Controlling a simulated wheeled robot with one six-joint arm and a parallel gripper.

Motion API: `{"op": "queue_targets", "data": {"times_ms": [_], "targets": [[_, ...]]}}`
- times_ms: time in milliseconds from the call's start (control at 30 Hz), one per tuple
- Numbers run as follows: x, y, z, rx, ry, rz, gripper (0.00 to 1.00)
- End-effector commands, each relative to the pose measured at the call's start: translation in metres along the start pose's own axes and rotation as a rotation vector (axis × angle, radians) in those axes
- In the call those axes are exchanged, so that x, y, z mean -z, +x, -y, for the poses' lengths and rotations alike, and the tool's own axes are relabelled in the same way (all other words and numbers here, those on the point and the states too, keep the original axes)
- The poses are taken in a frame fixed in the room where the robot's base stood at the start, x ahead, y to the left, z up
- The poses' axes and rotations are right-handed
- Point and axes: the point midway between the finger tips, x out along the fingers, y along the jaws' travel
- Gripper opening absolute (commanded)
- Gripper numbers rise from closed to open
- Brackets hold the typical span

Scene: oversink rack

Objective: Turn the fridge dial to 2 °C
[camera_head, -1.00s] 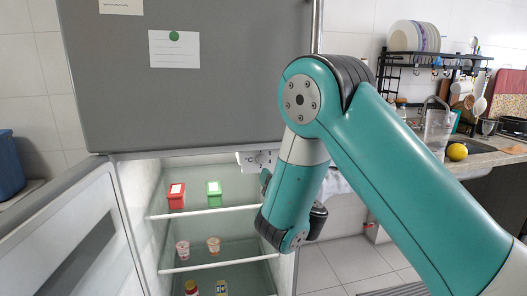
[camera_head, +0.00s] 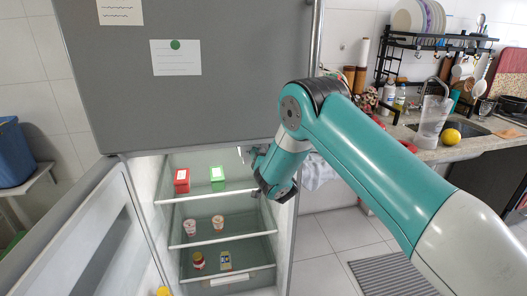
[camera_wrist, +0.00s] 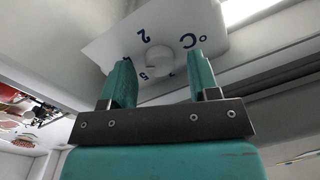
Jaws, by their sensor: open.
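The fridge dial is a round white knob (camera_wrist: 158,60) on a white panel (camera_wrist: 105,46) in the wrist view. Dark blue marks surround it: "°C", a "2" and a "5" can be read, and others are partly hidden by the fingers. Which mark the knob points to cannot be told. My gripper (camera_wrist: 162,56) is open, with one teal finger on each side of the knob in the picture. Contact cannot be told. In the head view my gripper (camera_head: 253,158) is at the upper right of the open fridge compartment (camera_head: 232,250), and the knob is hidden.
A red box (camera_head: 182,181) and a green box (camera_head: 218,178) stand on the top shelf, cups and jars below. The open lower door (camera_head: 95,240) is at left. The closed grey upper door (camera_head: 190,105) is above.

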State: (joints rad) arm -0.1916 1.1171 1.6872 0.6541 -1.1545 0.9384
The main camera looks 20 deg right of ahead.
Motion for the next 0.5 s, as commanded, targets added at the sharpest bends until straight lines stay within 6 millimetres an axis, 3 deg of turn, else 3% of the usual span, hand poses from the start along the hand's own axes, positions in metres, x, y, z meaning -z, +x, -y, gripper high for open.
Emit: {"op": "queue_targets", "data": {"times_ms": [200, 433, 500], "targets": [[-0.0005, 0.0003, -0.0002, 0.000, 0.000, 0.000, 0.56], [-0.0003, 0.0001, -0.0001, 0.000, 0.000, 0.000, 0.06], [-0.0004, 0.0001, -0.0001, 0.000, 0.000, 0.000, 0.06]]}}
